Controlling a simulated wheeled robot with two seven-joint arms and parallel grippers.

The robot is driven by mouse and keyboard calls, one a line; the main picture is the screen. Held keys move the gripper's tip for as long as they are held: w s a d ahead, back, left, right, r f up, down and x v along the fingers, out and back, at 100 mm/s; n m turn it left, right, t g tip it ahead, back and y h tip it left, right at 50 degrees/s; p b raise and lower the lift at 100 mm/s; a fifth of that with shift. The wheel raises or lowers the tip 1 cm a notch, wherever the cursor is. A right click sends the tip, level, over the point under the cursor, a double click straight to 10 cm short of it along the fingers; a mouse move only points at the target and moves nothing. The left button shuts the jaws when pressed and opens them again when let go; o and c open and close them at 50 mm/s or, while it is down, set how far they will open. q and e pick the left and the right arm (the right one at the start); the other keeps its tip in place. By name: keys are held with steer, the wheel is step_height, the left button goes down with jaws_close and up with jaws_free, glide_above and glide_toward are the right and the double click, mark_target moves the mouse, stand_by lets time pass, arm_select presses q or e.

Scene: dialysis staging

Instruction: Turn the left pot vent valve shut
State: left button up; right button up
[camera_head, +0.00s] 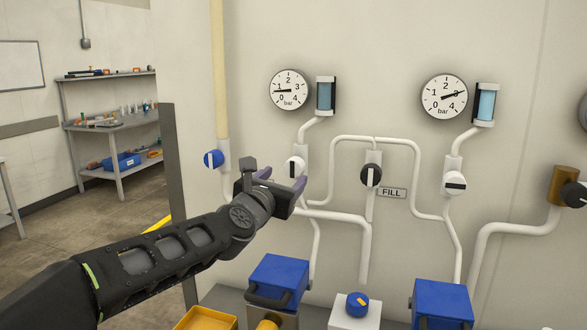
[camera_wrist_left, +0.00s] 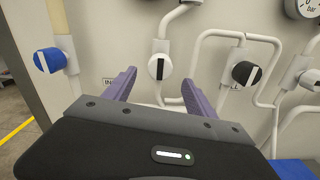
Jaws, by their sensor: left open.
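The left white-faced valve (camera_head: 296,167) sits on the white pipe below the left gauge and sight glass. Its black handle bar stands upright, along the pipe. The valve also shows in the left wrist view (camera_wrist_left: 159,67), above and between the fingertips. My left gripper (camera_head: 281,180) is open, its two purple fingers pointing at the wall just below and left of this valve. Nothing is between the fingers, and no contact with the handle shows. The matching right valve (camera_head: 454,183) has its black bar lying across the pipe. My right gripper is not in view.
A blue valve (camera_head: 213,159) is to the left; a black valve (camera_head: 371,175) beside the FILL label (camera_head: 392,192) is to the right. Blue-topped boxes (camera_head: 278,282) (camera_head: 442,301) and a yellow tray (camera_head: 206,318) stand below. Pipes run along the wall close to the fingers.

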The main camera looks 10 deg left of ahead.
mark_target(292, 169)
arm_select(q)
steer(key=w+p, duration=0.1)
steer(key=w, duration=0.2)
steer(key=w+p, duration=0.1)
steer(key=w, duration=0.2)
steer(key=shift+w+d+r+p, duration=0.15)
steer(key=shift+w+d+p, duration=0.1)
steer(key=shift+p, duration=0.15)
steer(key=shift+w, duration=0.6)
steer(key=c, duration=1.4)
